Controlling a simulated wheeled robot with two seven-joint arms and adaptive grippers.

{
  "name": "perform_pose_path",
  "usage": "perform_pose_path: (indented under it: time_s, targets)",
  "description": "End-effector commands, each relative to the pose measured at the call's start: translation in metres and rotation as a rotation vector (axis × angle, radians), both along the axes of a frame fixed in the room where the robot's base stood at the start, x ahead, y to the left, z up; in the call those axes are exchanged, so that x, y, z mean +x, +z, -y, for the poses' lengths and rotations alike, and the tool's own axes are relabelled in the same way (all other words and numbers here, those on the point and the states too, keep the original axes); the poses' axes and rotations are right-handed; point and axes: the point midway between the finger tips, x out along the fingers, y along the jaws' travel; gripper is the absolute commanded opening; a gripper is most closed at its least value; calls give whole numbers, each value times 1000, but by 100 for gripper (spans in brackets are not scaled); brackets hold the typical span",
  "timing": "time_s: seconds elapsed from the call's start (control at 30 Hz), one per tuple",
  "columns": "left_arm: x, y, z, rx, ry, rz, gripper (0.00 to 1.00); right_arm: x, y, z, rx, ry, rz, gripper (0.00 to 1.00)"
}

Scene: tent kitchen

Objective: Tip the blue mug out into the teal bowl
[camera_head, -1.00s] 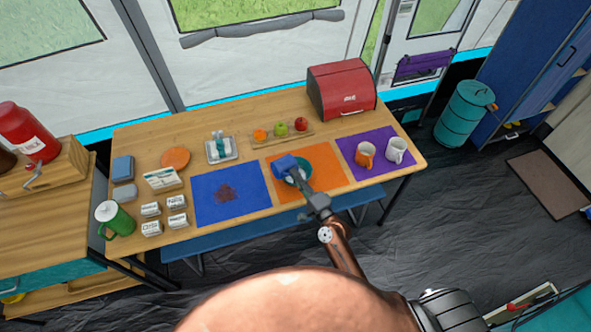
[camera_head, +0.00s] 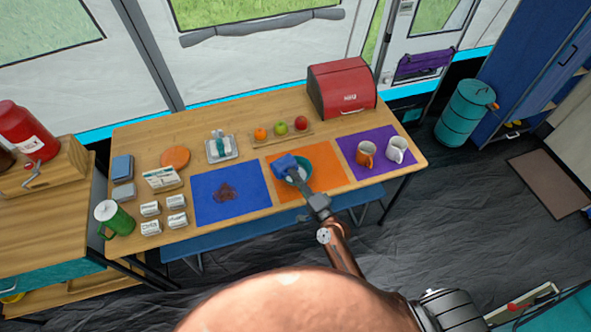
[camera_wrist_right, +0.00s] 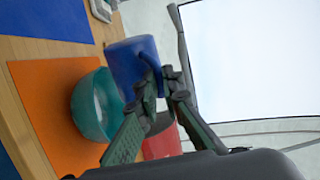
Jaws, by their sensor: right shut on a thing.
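The blue mug (camera_head: 284,165) is in my right gripper (camera_head: 302,186), held just above the left part of the teal bowl (camera_head: 306,170). The right wrist view also shows the blue mug (camera_wrist_right: 128,65), with my right gripper (camera_wrist_right: 164,88) shut on its handle. The mug looks tilted over, with its handle side up; its mouth and contents are hidden. The teal bowl (camera_wrist_right: 86,108) stands upright on the orange mat (camera_head: 331,172). I cannot make out what is in the bowl. My left gripper is not in view.
An orange mug (camera_head: 365,154) and a white mug (camera_head: 397,148) stand on the purple mat (camera_head: 350,145). A fruit board (camera_head: 268,139) lies behind the bowl; a red bread box (camera_head: 340,90) stands at the back.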

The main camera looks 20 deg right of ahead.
Motion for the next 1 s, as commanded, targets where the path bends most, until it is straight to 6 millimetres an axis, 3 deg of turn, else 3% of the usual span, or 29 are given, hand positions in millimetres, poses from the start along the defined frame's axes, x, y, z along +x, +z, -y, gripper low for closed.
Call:
perform_pose_path:
  time_s: [0.13, 0.33, 0.43, 0.63, 0.7, 1.0]
  targets:
    - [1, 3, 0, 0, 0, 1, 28, -3, 10, -12, -150, 2, 47, 0]
    - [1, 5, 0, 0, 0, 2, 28, -10, -1, -36, -300, 4, 88, 0]
    - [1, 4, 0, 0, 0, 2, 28, -12, -13, -43, -463, 6, 136, 0]
    - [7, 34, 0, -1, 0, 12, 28, -15, 2, -53, -732, 7, 220, 0]
    - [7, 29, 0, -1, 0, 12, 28, -16, -12, -57, -823, 8, 246, 0]
    - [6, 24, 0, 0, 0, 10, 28, -24, -42, -84, -1109, 9, 335, 0]
